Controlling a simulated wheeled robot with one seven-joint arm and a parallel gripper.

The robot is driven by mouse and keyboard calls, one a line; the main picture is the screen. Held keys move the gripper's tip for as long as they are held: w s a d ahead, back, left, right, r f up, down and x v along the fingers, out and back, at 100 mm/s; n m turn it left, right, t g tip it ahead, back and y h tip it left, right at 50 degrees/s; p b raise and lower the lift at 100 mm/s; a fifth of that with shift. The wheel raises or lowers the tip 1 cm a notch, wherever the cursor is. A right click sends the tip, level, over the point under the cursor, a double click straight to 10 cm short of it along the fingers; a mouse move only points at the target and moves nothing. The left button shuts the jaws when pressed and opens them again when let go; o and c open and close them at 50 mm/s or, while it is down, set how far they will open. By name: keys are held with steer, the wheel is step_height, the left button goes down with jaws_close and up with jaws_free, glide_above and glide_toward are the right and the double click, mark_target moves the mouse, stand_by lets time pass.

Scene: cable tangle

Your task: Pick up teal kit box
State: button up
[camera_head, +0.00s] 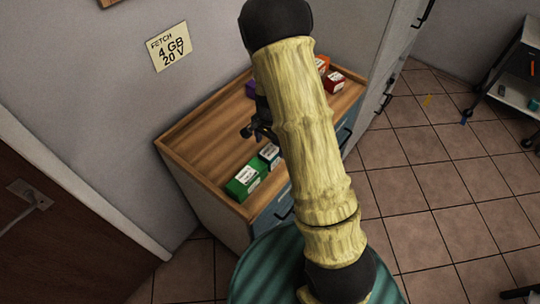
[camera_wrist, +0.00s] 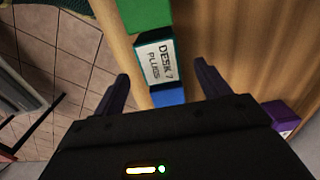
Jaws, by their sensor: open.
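The teal kit box (camera_wrist: 167,79) has a white label reading "DESK 7 PLUGS" and lies on the wooden cabinet top (camera_wrist: 222,30). In the wrist view it shows between the two dark fingers of my gripper (camera_wrist: 162,70), which are spread apart. I cannot tell how far above the box the fingers are. In the head view, the box (camera_head: 270,154) is partly hidden by my arm, and my gripper (camera_head: 262,133) is just behind it. My gripper is open and holds nothing.
A green box (camera_wrist: 145,15) adjoins the teal box, and a blue box (camera_wrist: 168,97) is at its other end. A purple box (camera_wrist: 280,117) lies farther off. Red (camera_head: 334,83) and orange (camera_head: 322,65) boxes are at the cabinet's far end. A wall stands behind.

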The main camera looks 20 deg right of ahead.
mark_target(270, 151)
steer(key=shift+f, duration=0.25)
steer(key=shift+s+f+p, duration=0.1)
steer(key=shift+f+p, duration=0.7)
steer(key=shift+f, duration=1.7)
steer(key=shift+a, duration=0.1)
steer(key=c, duration=1.1)
step_height(270, 151, up, 10)
steer(key=shift+r+b, duration=0.1)
steer(key=shift+b, duration=0.7)
